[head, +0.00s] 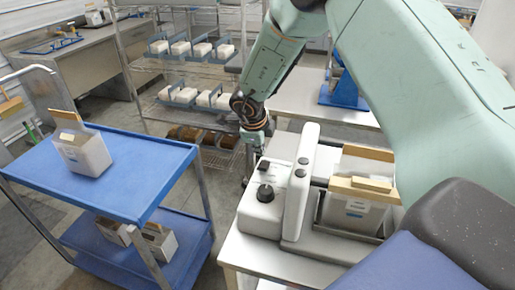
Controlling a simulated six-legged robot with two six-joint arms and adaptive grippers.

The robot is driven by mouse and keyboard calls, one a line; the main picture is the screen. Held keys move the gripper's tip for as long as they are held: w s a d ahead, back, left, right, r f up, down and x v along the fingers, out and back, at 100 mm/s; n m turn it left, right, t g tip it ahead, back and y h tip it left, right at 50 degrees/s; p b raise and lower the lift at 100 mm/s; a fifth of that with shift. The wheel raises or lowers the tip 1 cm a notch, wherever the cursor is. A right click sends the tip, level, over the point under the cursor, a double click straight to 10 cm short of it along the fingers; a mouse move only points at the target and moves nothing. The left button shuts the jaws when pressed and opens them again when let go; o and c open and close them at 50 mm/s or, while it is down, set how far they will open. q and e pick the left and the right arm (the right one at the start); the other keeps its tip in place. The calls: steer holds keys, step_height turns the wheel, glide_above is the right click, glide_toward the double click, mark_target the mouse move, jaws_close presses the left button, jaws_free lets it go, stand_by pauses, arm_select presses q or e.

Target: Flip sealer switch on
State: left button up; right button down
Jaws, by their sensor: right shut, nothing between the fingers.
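The sealer (262,214) is a white machine with an upright arm, standing on a light table. A black knob (265,193) and a small dark part (264,166) are on its top; I cannot tell which part is the switch or how it is set. My right gripper (255,158) points down at the far left corner of the sealer, shut and empty. Its fingertips are small and partly hidden, so I cannot tell if they touch the sealer. A white box with open tan flaps (349,212) stands at the sealer's right side. My left gripper is not in view.
A blue cart (134,170) on the left carries an open box (82,150), with more boxes on its lower shelf. A wire rack (150,118) with white blocks in blue trays stands behind. My right arm spans the upper right.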

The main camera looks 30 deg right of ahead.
mark_target(261, 164)
step_height(261, 164, up, 11)
steer(key=shift+a+p, duration=0.15)
steer(key=shift+p, duration=0.25)
steer(key=shift+s+d, duration=0.1)
steer(key=shift+d, duration=0.15)
steer(key=shift+a, duration=0.15)
